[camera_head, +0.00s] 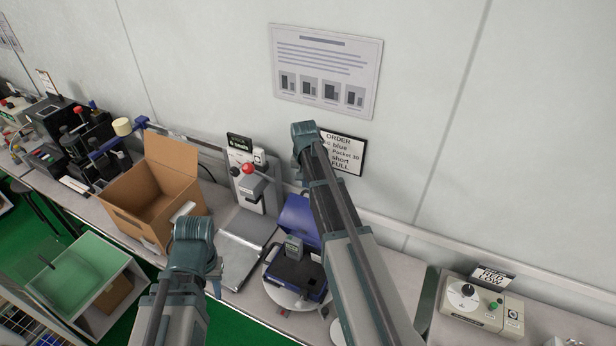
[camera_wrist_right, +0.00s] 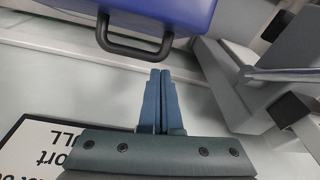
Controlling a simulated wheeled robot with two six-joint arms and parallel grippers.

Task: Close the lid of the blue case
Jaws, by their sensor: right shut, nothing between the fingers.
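The blue case (camera_head: 318,294) sits on a round white plate on the bench. Its blue lid (camera_head: 297,218) stands open at the back, partly hidden by my right arm. A handheld tester (camera_head: 293,246) shows at the dark insert of the case. In the right wrist view the blue lid (camera_wrist_right: 165,12) with its dark loop handle (camera_wrist_right: 135,46) is at the top. My right gripper (camera_wrist_right: 160,72) is shut and empty, its tips pointing toward the handle, with a small gap seen between. In the head view my right fingers are hidden.
A metal-topped scale (camera_head: 245,247) and a stand with a red knob (camera_head: 250,185) are left of the case. An open cardboard box (camera_head: 150,200) is further left. The wall with an order sign (camera_head: 345,153) is close behind. A control box (camera_head: 482,308) stands at right.

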